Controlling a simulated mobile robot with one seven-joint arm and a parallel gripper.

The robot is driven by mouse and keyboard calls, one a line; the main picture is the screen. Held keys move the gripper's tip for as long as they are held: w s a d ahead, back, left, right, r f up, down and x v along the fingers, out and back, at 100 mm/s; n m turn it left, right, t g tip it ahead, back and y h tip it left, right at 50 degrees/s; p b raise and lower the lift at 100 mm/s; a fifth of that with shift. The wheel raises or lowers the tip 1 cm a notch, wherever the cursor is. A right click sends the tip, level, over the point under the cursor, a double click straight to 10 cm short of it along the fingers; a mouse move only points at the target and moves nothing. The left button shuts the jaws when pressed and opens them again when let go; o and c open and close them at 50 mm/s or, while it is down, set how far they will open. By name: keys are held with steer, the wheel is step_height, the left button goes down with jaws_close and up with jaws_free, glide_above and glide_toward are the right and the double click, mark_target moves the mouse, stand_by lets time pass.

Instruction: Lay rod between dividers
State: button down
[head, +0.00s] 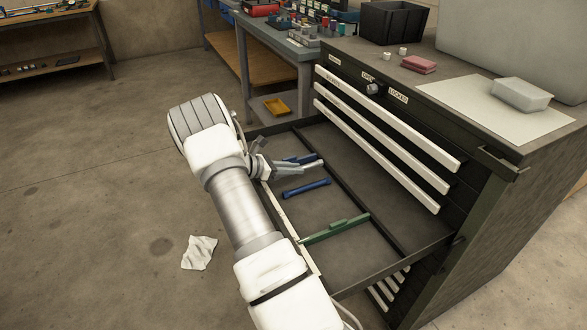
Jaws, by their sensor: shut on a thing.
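My gripper (268,164) is over the left back part of the open drawer (345,160). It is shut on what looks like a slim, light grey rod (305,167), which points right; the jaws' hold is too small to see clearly. A blue piece (303,157) shows just behind it, partly hidden. A blue bar (306,188) lies in the drawer, in front of the gripper. A green bar (335,229) with a raised part lies nearer the front. A long dark divider (375,232) runs along the drawer. I cannot tell whether the rod touches the drawer floor.
The dark cabinet (480,190) has white drawer fronts (385,135) above the open drawer. A white cloth (199,252) lies on the floor. Benches stand behind.

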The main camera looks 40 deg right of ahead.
steer(key=shift+r+p, duration=0.35)
steer(key=shift+r, duration=0.15)
steer(key=c, duration=0.7)
jaws_free()
steer(key=shift+a, duration=0.1)
